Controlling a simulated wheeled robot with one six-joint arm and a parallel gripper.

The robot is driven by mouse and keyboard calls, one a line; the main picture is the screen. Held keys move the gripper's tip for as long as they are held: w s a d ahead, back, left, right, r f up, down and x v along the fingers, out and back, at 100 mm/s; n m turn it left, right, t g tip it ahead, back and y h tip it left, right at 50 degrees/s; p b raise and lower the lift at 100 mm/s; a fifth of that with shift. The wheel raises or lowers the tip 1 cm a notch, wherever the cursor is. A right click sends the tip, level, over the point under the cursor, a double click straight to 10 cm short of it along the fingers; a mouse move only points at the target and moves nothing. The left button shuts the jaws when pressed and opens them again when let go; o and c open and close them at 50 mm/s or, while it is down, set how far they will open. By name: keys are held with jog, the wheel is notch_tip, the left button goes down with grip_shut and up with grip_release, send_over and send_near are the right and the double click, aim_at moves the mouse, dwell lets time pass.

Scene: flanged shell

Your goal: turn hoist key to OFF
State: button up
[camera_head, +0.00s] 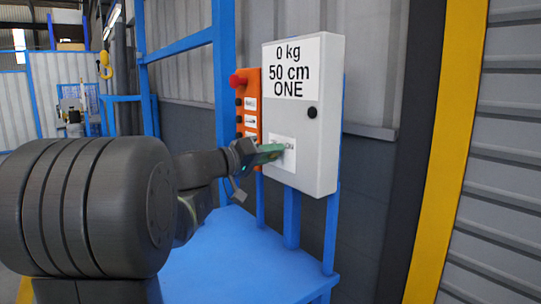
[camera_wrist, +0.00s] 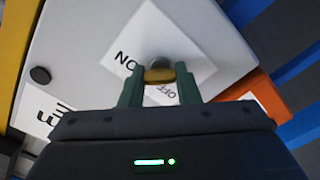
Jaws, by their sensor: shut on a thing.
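The hoist key (camera_wrist: 160,75) is a small brass-coloured piece between my fingertips in the wrist view. It is at a grey round lock (camera_wrist: 168,44) on a white label plate (camera_wrist: 195,68). The plate carries the words ON and OFF, seen turned in this view. OFF is partly covered by my fingers. My gripper (camera_head: 272,152) has green fingers and is shut on the key, at the lower front of the light grey control box (camera_head: 318,130). The key itself is hidden in the head view. I cannot tell which word the key points to.
The box's upper sign (camera_head: 291,68) reads 0 kg, 50 cm, ONE. A black round knob (camera_head: 312,112) sits below the sign. An orange panel (camera_head: 248,120) with a red button stands just left of the box. A blue table (camera_head: 240,260) lies below.

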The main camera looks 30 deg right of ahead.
jog(key=n+b, duration=0.1)
jog(key=n, duration=0.3)
jog(key=shift+f+b, duration=0.1)
jog(key=shift+b, duration=0.2)
jog(key=n, duration=0.4)
jog(key=shift+n, duration=0.4)
jog(key=n+p, duration=0.1)
jog(key=n, duration=0.3)
jog(key=shift+n+p, duration=0.3)
jog(key=shift+p, duration=0.05)
jog(key=shift+n+p, duration=0.85)
jog(key=shift+n, duration=1.05)
jog(key=shift+f, duration=0.15)
jog(key=o, duration=1)
